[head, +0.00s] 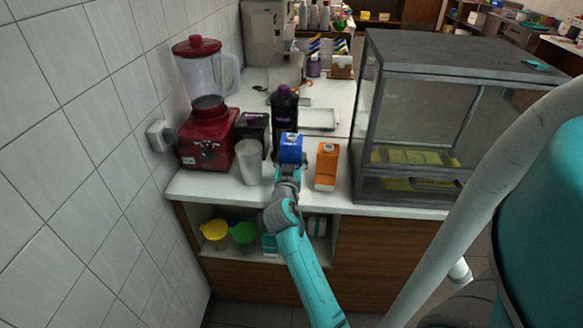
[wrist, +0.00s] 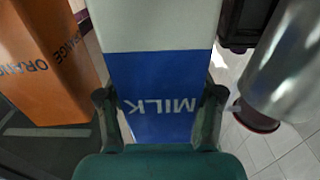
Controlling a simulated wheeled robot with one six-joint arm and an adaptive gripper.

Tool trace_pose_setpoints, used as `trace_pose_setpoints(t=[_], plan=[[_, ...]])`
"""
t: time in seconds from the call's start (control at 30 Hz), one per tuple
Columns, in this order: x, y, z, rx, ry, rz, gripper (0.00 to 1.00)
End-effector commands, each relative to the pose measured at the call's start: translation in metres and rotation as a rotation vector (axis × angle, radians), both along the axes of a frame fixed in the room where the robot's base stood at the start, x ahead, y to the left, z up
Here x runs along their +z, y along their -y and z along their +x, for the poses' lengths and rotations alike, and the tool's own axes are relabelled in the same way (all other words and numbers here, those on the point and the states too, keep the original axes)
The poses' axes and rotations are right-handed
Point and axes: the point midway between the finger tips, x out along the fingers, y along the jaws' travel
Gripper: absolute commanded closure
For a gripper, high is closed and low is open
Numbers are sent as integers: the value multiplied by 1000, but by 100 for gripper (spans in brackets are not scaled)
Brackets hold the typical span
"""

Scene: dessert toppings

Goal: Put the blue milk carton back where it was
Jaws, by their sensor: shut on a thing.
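The blue and white milk carton (head: 291,148) is at the front of the white counter in the head view. It fills the middle of the wrist view (wrist: 160,60), its label upside down there. My gripper (wrist: 160,115) has a finger on each side of the carton's blue part and is shut on it. In the head view my gripper (head: 289,172) reaches the carton from the front. The carton's lower part is hidden behind my gripper in the head view, so I cannot tell whether it touches the counter.
An orange carton (head: 326,166) stands close on the right, a pale cup (head: 250,162) on the left. Behind are a dark bottle (head: 284,112) and a black box (head: 252,130). A red blender (head: 207,138) stands left, a glass display case (head: 415,125) right. A shelf below holds a yellow bowl (head: 215,232) and a green bowl (head: 243,235).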

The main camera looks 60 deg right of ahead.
Motion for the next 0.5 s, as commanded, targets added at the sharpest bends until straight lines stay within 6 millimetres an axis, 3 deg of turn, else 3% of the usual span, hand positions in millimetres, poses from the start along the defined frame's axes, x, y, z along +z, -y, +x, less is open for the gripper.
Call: trace_pose_setpoints(t=[0.2,0.5], plan=[[-28,0,0,0,-3,0,85],[-31,0,0,0,-1,0,85]])
